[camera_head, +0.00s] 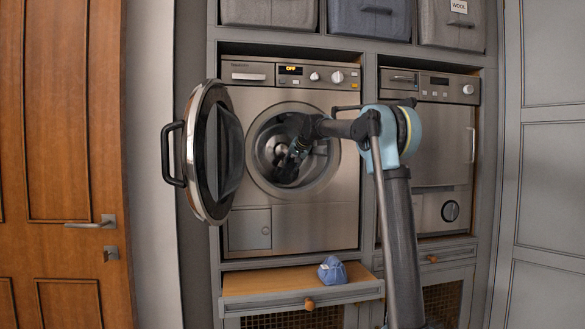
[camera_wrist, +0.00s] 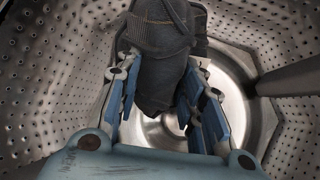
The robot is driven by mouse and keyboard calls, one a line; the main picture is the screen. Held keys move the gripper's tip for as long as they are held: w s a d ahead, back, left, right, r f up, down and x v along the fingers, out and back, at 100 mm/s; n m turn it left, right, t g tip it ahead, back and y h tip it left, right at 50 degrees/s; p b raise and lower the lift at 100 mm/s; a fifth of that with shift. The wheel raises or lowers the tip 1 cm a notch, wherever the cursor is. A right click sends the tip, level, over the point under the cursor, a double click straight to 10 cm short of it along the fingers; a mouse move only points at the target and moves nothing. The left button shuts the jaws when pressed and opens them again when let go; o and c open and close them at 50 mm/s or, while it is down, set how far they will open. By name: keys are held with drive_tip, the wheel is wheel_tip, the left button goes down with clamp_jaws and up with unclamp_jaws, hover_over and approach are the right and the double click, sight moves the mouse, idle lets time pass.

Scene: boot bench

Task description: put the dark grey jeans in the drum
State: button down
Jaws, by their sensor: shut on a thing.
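The dark grey jeans (camera_wrist: 160,70) are a bundled cloth between the fingers of my gripper (camera_wrist: 160,100) in the wrist view. My gripper is shut on them, with a blue-padded finger on each side. The perforated steel wall of the drum (camera_wrist: 60,85) surrounds both, so the jeans are inside the drum. In the head view my arm reaches through the open round door of the washing machine, and my gripper (camera_head: 290,165) is a dark shape in the drum (camera_head: 264,140). The jeans are hard to tell apart from it there.
The washer door (camera_head: 208,150) stands open to the left. A blue cloth bundle (camera_head: 332,270) lies on the wooden shelf (camera_head: 265,284) below. A second machine (camera_head: 440,140) is at the right, and fabric bins (camera_head: 370,18) are above. A drum paddle (camera_wrist: 290,78) juts in at the right.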

drive_tip(key=shift+w+a+f, duration=0.15)
drive_tip(key=shift+w+a, duration=0.05)
drive_tip(key=shift+w, duration=0.5)
drive_tip(key=shift+w+a+f, duration=0.1)
drive_tip(key=shift+w+a, duration=0.1)
drive_tip(key=shift+w, duration=0.45)
drive_tip(key=shift+w+a+f, duration=0.15)
drive_tip(key=shift+w+a, duration=0.05)
drive_tip(key=shift+w, duration=0.5)
drive_tip(key=c, duration=1)
unclamp_jaws()
drive_tip(key=v, duration=1.2)
drive_tip(key=shift+f, duration=0.1)
drive_tip(key=shift+d, duration=0.1)
